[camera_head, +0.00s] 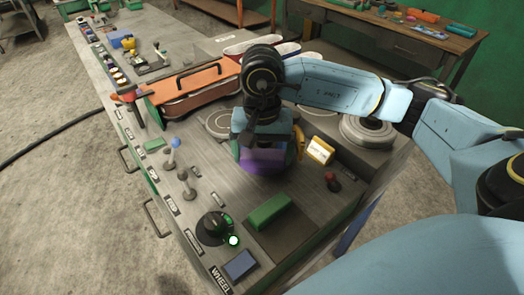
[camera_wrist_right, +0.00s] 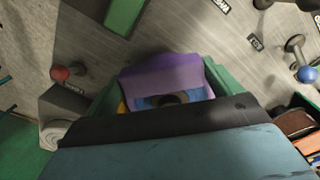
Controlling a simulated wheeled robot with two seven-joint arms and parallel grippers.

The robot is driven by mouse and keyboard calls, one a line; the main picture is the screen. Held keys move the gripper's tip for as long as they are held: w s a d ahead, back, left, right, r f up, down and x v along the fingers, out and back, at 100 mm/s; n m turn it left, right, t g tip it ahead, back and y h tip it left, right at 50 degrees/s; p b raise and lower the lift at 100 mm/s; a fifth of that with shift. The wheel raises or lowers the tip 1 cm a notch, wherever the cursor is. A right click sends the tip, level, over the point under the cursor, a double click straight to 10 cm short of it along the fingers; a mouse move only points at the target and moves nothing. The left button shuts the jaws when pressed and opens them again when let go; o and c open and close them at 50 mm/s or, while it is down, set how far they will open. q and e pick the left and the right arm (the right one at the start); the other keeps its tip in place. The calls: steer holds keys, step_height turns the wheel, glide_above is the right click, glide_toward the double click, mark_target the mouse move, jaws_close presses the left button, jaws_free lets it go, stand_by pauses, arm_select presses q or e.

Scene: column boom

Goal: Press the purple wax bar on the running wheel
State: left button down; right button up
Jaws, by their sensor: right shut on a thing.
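My right gripper (camera_head: 262,150) is shut on the purple wax bar (camera_head: 262,161), pointing down over the middle of the bench. In the right wrist view, the purple bar (camera_wrist_right: 165,75) sits between the gripper's green fingers. A blue part with a dark round centre (camera_wrist_right: 168,98) shows beside the bar; I cannot tell whether it is the wheel. The gripper and arm hide much of what lies beneath, so contact with the wheel cannot be told. A black knob (camera_head: 213,227) with a lit green lamp (camera_head: 233,240) stands near a WHEEL label (camera_head: 220,280). My left gripper is not in view.
A blue block (camera_head: 240,264) is near the front edge.

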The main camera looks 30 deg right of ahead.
steer(key=shift+r+p, duration=1.7)
steer(key=shift+r, duration=2.1)
steer(key=shift+f, duration=0.1)
